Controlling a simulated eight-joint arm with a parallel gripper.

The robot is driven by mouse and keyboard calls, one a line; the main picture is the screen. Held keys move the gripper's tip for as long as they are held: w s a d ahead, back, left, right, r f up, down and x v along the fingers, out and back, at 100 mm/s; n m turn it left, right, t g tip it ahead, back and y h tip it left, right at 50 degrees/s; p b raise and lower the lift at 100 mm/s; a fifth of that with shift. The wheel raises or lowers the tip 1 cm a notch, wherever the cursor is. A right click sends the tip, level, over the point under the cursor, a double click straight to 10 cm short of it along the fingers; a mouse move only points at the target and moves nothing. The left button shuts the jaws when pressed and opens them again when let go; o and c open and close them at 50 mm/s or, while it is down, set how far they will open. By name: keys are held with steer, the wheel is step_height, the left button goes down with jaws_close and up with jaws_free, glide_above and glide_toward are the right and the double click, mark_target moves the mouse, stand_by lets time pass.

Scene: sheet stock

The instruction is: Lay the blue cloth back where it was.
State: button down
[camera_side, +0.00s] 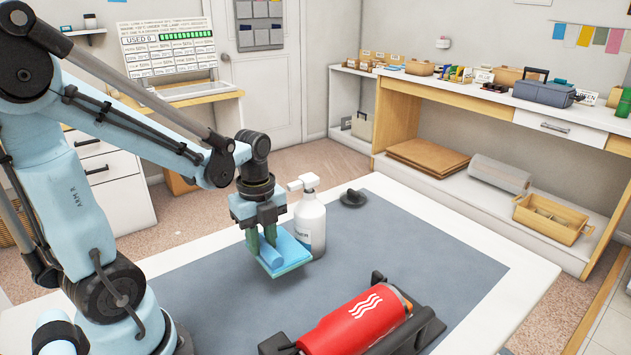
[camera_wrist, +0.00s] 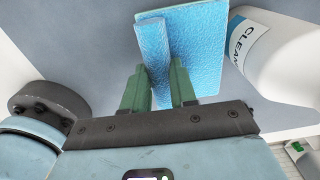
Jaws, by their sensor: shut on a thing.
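The blue cloth (camera_side: 288,252) is a folded flat pad with a raised fold along its left side. It is beside the white cleaner bottle (camera_side: 311,228), over the grey mat (camera_side: 430,247). My gripper (camera_side: 262,238) points down, shut on the raised fold. In the wrist view, the cloth (camera_wrist: 200,50) spreads out beyond the fingers, and its fold stands between the fingertips of my gripper (camera_wrist: 158,68). The bottle (camera_wrist: 285,55) is close to the cloth's right edge there. I cannot tell whether the cloth's underside touches the mat.
A red cylinder (camera_side: 355,323) with white wavy marks lies in a black cradle (camera_side: 420,330) at the mat's front. A small dark knobbed object (camera_side: 353,198) sits behind the bottle. The mat's right part is clear. Shelves with boxes stand beyond the table.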

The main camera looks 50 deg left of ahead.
steer(key=shift+a+f, duration=0.35)
steer(key=shift+a, duration=0.1)
steer(key=shift+f, duration=1.95)
steer(key=c, duration=0.9)
jaws_free()
steer(key=shift+f, duration=0.1)
